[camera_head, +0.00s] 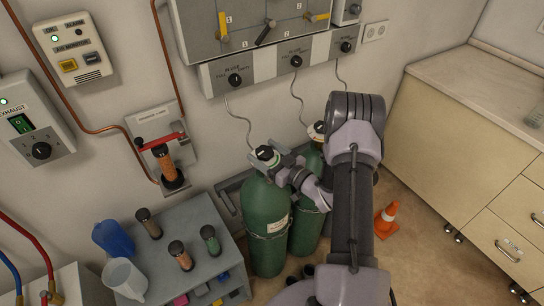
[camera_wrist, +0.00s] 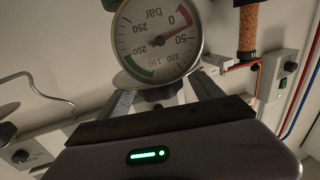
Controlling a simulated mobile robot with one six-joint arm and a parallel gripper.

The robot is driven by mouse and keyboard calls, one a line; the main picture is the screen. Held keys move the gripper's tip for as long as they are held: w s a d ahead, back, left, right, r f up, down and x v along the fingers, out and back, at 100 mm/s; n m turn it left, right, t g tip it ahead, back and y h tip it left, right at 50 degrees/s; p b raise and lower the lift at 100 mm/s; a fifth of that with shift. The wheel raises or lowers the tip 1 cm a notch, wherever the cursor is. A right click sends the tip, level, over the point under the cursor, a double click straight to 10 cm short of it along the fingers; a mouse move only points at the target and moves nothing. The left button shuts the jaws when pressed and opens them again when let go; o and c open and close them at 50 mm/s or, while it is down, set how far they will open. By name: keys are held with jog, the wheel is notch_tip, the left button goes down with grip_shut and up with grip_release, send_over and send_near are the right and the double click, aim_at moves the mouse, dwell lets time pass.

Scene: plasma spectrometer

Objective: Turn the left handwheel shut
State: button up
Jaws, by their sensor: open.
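Two green gas cylinders stand by the wall, the left one (camera_head: 266,225) and the right one (camera_head: 307,225), partly behind my arm. The left cylinder's valve top (camera_head: 265,153) shows a small pale and dark round part. My gripper (camera_head: 279,163) is right beside this valve top, coming from the right. In the wrist view a round pressure gauge (camera_wrist: 158,42) fills the top middle, its needle near the red band by 50. A dark lobed knob (camera_wrist: 161,92), seemingly the handwheel, sits below the gauge between my open fingers. I cannot tell whether the fingers touch it.
A grey bench (camera_head: 205,262) with sample tubes, a blue bottle and a jug stands left of the cylinders. A wall panel (camera_head: 270,70) with knobs hangs above them.

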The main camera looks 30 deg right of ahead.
jog(key=p+v, duration=0.2)
jog(key=v, duration=1.5)
jog(key=shift+r, duration=0.1)
